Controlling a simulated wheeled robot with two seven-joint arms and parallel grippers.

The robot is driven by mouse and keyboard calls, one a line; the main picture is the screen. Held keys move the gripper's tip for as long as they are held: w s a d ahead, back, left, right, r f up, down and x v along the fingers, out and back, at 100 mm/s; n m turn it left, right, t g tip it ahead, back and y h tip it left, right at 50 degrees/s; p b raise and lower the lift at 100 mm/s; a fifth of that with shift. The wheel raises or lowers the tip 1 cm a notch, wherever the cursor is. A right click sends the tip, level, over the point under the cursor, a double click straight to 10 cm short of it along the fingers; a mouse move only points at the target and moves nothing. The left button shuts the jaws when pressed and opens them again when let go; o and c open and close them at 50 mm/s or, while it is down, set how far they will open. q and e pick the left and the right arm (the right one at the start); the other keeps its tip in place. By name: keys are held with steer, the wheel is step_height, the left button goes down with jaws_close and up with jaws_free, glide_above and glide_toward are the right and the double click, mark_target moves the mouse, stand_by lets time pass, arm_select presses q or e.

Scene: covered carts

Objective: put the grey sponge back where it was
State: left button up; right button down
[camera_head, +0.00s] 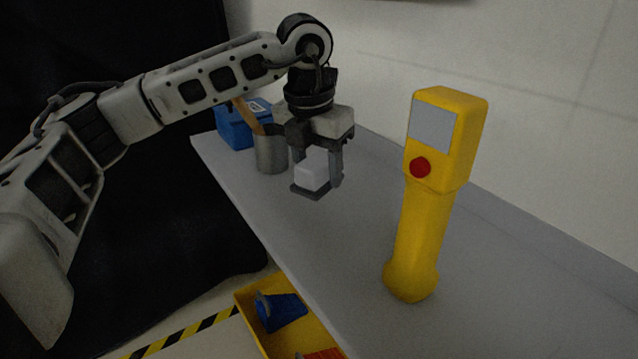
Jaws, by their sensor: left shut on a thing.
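My left gripper (318,168) points down over the far part of the grey cart top (380,215). It is shut on a small block, pale grey to white with a dark grey layer underneath, which looks like the grey sponge (311,176). The gripper's fingers partly hide the block. The block seems to be held above the surface, but I cannot tell how large the gap is. My right gripper is out of view.
A metal cup (271,153) with a wooden handle and a blue box (235,128) stand behind the gripper. A tall yellow device (418,235) stands right of it. A yellow tray (252,318) with a blue item (281,312) is below the front edge. Grey surface between is clear.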

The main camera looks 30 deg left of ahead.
mark_target(319, 204)
arm_select(q)
steer(key=f, duration=0.2)
steer(key=w+f, duration=0.1)
steer(key=shift+a+f, duration=0.3)
steer(key=shift+f, duration=0.4)
steer(key=shift+f, duration=0.15)
steer(key=o, duration=1.2)
steer(key=r, duration=0.4)
steer(key=s+r, duration=0.1)
steer(key=r, duration=0.7)
steer(key=shift+s+r, duration=0.1)
steer(key=shift+s, duration=0.25)
steer(key=shift+s, duration=0.1)
